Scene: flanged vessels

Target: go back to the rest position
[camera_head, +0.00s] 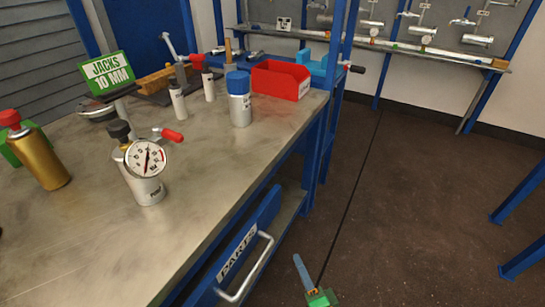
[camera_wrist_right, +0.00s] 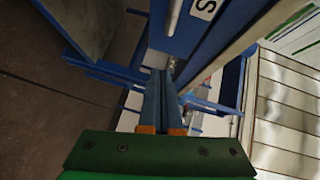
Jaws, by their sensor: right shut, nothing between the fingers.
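My right gripper (camera_head: 298,259) shows at the bottom of the head view, low over the dark floor (camera_head: 400,200) and to the right of the bench's drawer. Its blue-grey fingers are together with nothing between them. In the right wrist view the fingers (camera_wrist_right: 161,76) also lie side by side, beyond the green gripper body. The gripper is apart from the drawer handle (camera_head: 246,270) in the head view. My left gripper is not in view.
The metal workbench (camera_head: 200,180) fills the left, with a gauge vessel (camera_head: 146,165), a gold spray can (camera_head: 38,155), a blue-capped can (camera_head: 239,98) and a red bin (camera_head: 280,80). A blue drawer front (camera_head: 235,252) faces the floor. Open floor lies to the right.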

